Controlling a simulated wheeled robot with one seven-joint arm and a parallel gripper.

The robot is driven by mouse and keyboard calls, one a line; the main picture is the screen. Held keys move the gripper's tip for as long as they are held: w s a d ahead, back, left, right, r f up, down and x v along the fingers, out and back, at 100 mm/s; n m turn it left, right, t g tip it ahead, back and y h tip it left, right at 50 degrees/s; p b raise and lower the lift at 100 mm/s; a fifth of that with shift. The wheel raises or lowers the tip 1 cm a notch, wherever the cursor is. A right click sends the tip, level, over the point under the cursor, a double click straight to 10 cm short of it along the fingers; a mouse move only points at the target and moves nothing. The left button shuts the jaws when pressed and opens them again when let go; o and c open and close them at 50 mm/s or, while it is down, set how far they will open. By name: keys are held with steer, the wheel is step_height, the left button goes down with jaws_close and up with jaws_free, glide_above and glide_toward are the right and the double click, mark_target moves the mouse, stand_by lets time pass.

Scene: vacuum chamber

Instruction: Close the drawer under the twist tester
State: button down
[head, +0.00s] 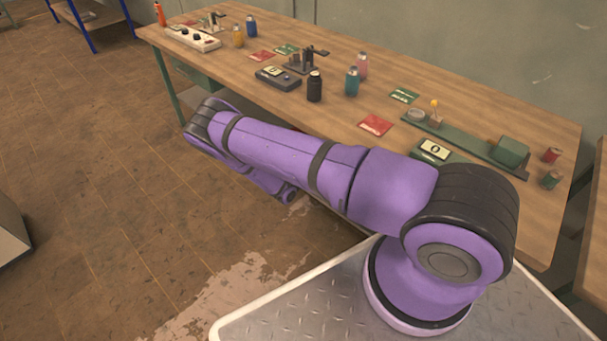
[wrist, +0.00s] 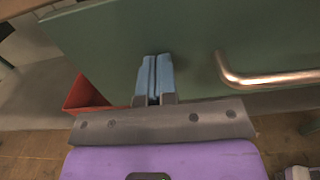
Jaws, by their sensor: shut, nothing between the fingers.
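A long green bench device (head: 465,140) with a grey disc and a green block at its ends stands on the right part of the workbench; it looks like the twist tester. In the wrist view a flat green panel (wrist: 110,50), which looks like the drawer front, fills the upper picture. A metal bar handle (wrist: 270,79) is on its right. My gripper (wrist: 155,60) is shut and empty, its blue fingers pointing at the panel left of the handle. I cannot tell whether they touch it. My arm hides the drawer and gripper in the head view.
The workbench (head: 345,117) holds a black bottle (head: 314,87), a blue bottle (head: 352,82), a red card (head: 376,125) and several other items. Open floor (head: 90,150) lies at the left.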

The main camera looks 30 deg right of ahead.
steer(key=x, duration=0.5)
steer(key=shift+d+r, duration=0.1)
steer(key=shift+d, duration=0.15)
steer(key=shift+a, duration=0.35)
steer(key=v, duration=1.4)
